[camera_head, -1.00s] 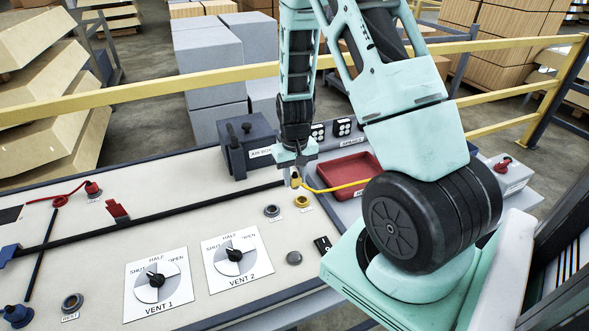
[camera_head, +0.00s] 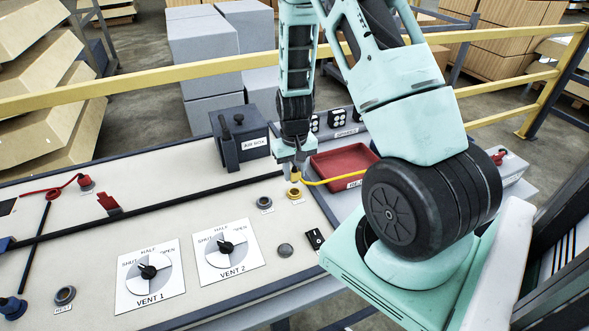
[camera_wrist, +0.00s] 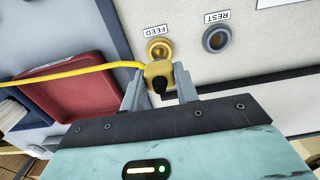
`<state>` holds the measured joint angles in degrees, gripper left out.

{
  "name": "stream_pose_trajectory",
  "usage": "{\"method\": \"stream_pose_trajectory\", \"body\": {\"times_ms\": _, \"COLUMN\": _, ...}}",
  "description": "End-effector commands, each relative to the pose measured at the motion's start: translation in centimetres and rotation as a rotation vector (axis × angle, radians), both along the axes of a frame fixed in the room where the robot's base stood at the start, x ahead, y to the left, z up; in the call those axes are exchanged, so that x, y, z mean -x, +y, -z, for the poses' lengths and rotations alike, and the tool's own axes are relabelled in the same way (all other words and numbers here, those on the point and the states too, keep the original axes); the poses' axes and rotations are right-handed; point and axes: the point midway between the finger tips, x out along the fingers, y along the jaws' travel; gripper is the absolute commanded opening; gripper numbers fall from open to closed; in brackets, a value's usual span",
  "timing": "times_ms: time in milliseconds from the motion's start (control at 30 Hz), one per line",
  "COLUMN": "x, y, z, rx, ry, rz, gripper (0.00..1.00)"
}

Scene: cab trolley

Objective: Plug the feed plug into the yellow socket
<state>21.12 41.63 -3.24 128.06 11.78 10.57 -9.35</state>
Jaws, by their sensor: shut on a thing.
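My gripper (camera_head: 294,170) is shut on the yellow feed plug (camera_wrist: 158,72), and it also shows in the wrist view (camera_wrist: 159,88). A yellow cable (camera_wrist: 75,72) runs from the plug to the left in the wrist view. The yellow socket (camera_head: 294,193), labelled FEED, is in the panel just in front of the plug; it also shows in the wrist view (camera_wrist: 159,49). In the wrist view the plug lies just below the socket ring, which is mostly uncovered. The plug appears apart from the socket; the exact gap cannot be told.
A grey REST socket (camera_head: 264,203) is beside the yellow one. A red tray (camera_head: 343,162) stands right of my gripper, and a dark air box (camera_head: 240,135) left of it. VENT 1 (camera_head: 150,273) and VENT 2 (camera_head: 227,249) dials are nearer on the panel.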

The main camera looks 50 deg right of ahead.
Motion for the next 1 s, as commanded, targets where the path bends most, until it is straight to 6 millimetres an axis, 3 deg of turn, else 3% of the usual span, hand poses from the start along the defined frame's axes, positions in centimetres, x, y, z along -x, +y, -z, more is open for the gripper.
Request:
{"method": "stream_pose_trajectory", "body": {"times_ms": 400, "x": 0.0, "y": 0.0, "z": 3.9, "rx": 0.0, "ry": 0.001, "rz": 0.0, "gripper": 0.0}}
{"method": "stream_pose_trajectory", "body": {"times_ms": 1000, "x": 0.0, "y": 0.0, "z": 4.0, "rx": 0.0, "ry": 0.0, "rz": 0.0, "gripper": 0.0}}
